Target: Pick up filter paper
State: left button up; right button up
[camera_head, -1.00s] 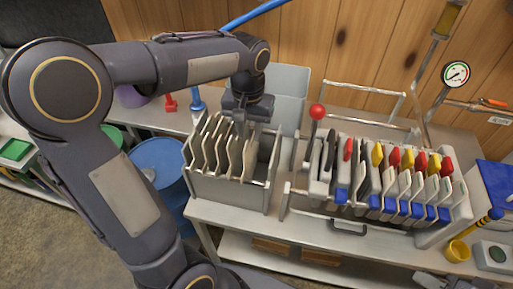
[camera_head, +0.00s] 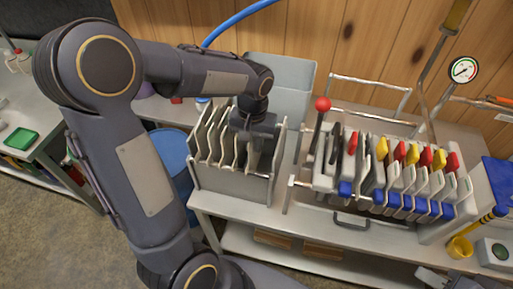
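Several cream filter papers (camera_head: 215,148) stand upright, side by side, in an open grey box (camera_head: 230,187) on the metal bench. My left gripper (camera_head: 254,148) reaches down into the right part of the box, beside the rightmost papers. Its fingertips are largely hidden by its own body and the papers. I cannot tell whether it is open or shut on a paper. A grey part at the bottom right edge looks like my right gripper (camera_head: 440,279); it is cut off and its fingers cannot be made out.
A filter press (camera_head: 390,180) with several plates and a red-knobbed lever (camera_head: 323,104) stands right of the box. A grey bin (camera_head: 285,78) is behind, a blue drum (camera_head: 174,155) at left.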

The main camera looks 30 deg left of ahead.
pick_arm(q)
grip_shut()
jog(key=shift+r, duration=0.1)
notch_tip(320, 180, up, 18)
jog(key=shift+p, duration=0.4)
dwell(0.4)
jog(key=shift+r+p, duration=0.4)
jog(key=shift+p, duration=0.2)
dwell(0.7)
